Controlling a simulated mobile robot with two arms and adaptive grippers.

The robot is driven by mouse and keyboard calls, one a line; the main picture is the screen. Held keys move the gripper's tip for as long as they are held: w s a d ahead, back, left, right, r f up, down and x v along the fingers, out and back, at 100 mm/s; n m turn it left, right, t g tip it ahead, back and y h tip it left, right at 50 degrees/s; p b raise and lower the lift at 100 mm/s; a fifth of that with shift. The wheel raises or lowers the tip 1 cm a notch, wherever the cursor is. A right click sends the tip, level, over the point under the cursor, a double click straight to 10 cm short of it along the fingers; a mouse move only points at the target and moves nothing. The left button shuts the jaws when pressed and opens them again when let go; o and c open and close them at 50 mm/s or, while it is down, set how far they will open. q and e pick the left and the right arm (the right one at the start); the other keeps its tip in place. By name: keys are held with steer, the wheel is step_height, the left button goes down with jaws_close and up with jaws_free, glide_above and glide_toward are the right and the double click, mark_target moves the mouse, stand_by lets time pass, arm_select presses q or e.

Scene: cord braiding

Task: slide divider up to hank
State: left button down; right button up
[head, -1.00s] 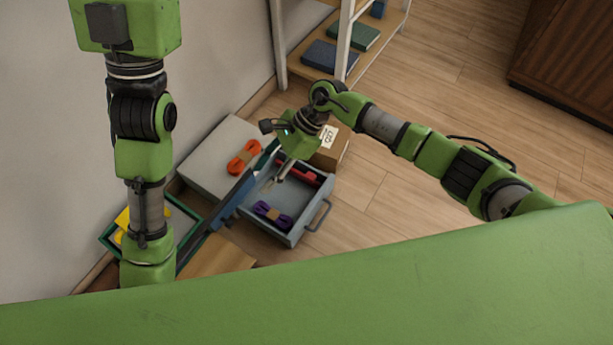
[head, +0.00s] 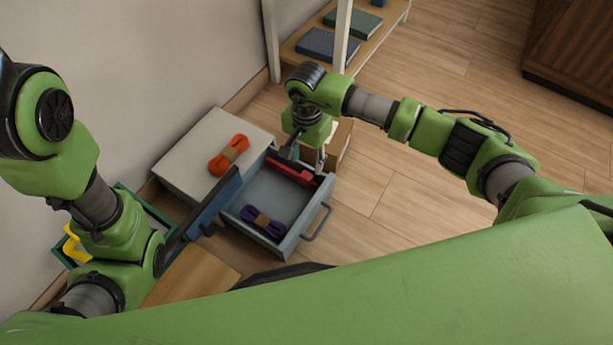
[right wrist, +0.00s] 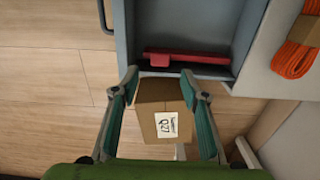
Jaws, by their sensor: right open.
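The red divider (head: 291,171) lies across the far end of the open grey drawer (head: 326,190). A purple hank (head: 263,221) with a tan band lies at the drawer's near end, with bare drawer floor between them. My right gripper (head: 319,165) is at the drawer's far end, by the divider. In the right wrist view, my right gripper (right wrist: 158,72) is open with nothing between its fingertips. The divider (right wrist: 187,57) shows just ahead of the tips; contact cannot be told. My left arm comes down at the left; its fingers are not clear.
A labelled cardboard box (right wrist: 166,115) stands below the right gripper. An orange hank (head: 229,155) lies on the white top (head: 190,155) left of the drawer. A green-rimmed tray (head: 62,255) with a yellow item is partly behind my left arm.

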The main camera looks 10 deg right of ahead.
mark_target(306, 175)
step_height(306, 175, down, 7)
steer(key=b, duration=0.3)
steer(key=shift+r, duration=0.1)
jaws_close()
